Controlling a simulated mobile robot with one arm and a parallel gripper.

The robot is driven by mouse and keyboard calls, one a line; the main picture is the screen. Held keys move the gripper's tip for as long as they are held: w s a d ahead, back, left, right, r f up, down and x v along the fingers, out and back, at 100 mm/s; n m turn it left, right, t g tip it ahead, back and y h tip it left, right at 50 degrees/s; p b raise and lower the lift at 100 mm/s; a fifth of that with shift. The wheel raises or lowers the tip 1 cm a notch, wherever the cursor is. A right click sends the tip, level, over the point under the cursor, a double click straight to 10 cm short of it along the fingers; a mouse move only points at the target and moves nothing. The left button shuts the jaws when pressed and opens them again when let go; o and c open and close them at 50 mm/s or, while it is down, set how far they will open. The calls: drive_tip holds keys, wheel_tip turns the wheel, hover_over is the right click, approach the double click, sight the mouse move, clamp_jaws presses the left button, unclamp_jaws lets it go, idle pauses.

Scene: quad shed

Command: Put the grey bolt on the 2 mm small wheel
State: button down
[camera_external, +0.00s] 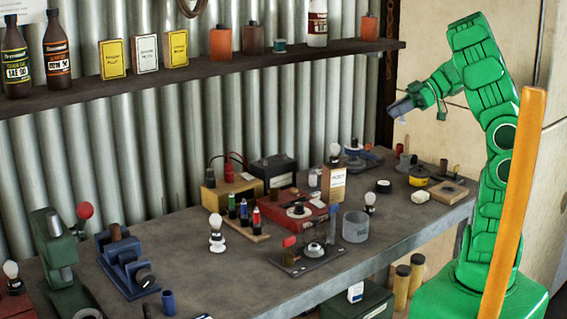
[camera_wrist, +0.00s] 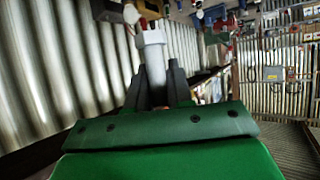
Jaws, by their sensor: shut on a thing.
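My gripper (camera_external: 402,107) is raised above the right end of the workbench, well clear of its top. In the wrist view its two dark fingers (camera_wrist: 158,82) are shut on a pale grey bolt (camera_wrist: 153,50), which sticks out beyond the fingertips. In the external view the bolt is too small to make out clearly. Several small round parts lie on the bench, among them a black disc (camera_external: 384,186). No size mark is readable, so I cannot tell which is the 2 mm small wheel.
The workbench (camera_external: 330,270) holds a red case (camera_external: 283,207), a grey cup (camera_external: 355,227), a yellow tin (camera_external: 419,175), and a blue vise (camera_external: 127,263). A shelf (camera_external: 200,75) with bottles and boxes runs along the corrugated wall. An orange post (camera_external: 515,200) stands before my arm.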

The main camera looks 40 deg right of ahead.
drive_tip(key=s+d, duration=0.2)
drive_tip(key=s, duration=0.3)
hover_over(379, 183)
drive_tip(key=s, duration=0.1)
drive_tip(key=shift+m+t, duration=0.3)
drive_tip(key=shift+t, duration=0.1)
wheel_tip(379, 183, down, 19)
drive_tip(key=shift+r, duration=0.1)
drive_tip(key=shift+w+d+f, duration=0.2)
drive_tip(key=shift+w+f, duration=0.35)
drive_tip(key=shift+f, duration=1.75)
drive_tip(key=shift+f, duration=0.15)
drive_tip(key=c, duration=1)
unclamp_jaws()
